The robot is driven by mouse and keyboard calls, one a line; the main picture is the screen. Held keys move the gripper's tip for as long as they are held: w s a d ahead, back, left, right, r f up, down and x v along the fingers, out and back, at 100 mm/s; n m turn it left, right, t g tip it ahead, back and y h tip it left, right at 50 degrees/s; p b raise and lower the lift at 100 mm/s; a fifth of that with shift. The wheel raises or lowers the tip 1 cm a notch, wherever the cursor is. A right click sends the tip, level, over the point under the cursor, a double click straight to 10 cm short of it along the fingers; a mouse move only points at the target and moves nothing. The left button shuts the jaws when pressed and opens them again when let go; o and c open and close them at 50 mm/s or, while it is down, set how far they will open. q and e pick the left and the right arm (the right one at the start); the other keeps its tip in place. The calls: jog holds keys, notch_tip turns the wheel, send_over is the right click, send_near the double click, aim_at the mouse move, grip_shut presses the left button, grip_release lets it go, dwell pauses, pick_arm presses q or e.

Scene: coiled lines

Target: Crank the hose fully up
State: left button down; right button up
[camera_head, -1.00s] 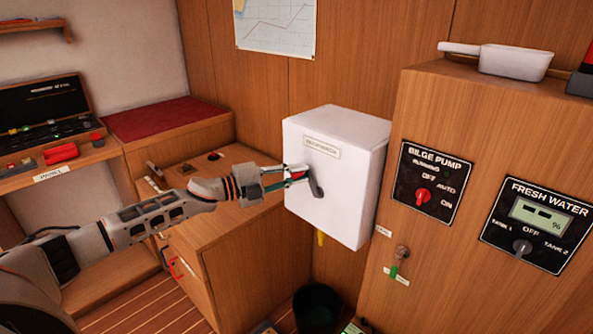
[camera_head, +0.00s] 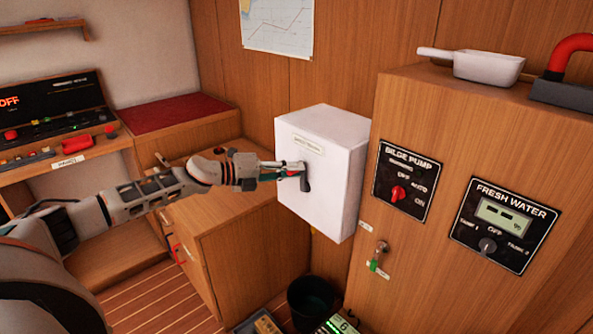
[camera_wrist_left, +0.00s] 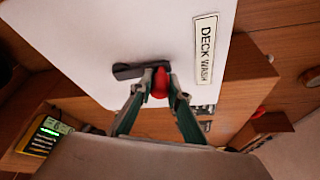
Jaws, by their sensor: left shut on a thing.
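A white box (camera_head: 323,185) labelled DECK WASH hangs on the wooden wall. A dark crank arm (camera_head: 306,183) with a red knob sits on its front; the arm (camera_wrist_left: 128,71) and red knob (camera_wrist_left: 160,84) also show in the left wrist view. My left gripper (camera_head: 293,173) is shut on the red knob, one finger on each side. Only a small yellow bit, perhaps the hose end, shows under the box; the rest of the hose is hidden. My right gripper is not in view.
A wooden cabinet with bilge pump (camera_head: 405,181) and fresh water (camera_head: 503,225) panels stands close right of the box. A dark bucket (camera_head: 310,303) is on the floor below. A low wooden cabinet (camera_head: 245,235) lies under my left arm.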

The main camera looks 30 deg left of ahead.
pick_arm(q)
jog(key=shift+d+r, duration=0.2)
jog(key=shift+d, duration=0.05)
dwell(0.3)
jog(key=c, duration=1.9)
grip_release()
jog(key=shift+s+d, duration=0.1)
jog(key=shift+f, duration=0.1)
jog(key=shift+a, duration=0.2)
jog(key=shift+s+a, duration=0.15)
jog(key=shift+s, duration=0.05)
jog(key=v, duration=1.1)
jog(key=shift+s, duration=0.15)
jog(key=shift+a, duration=0.1)
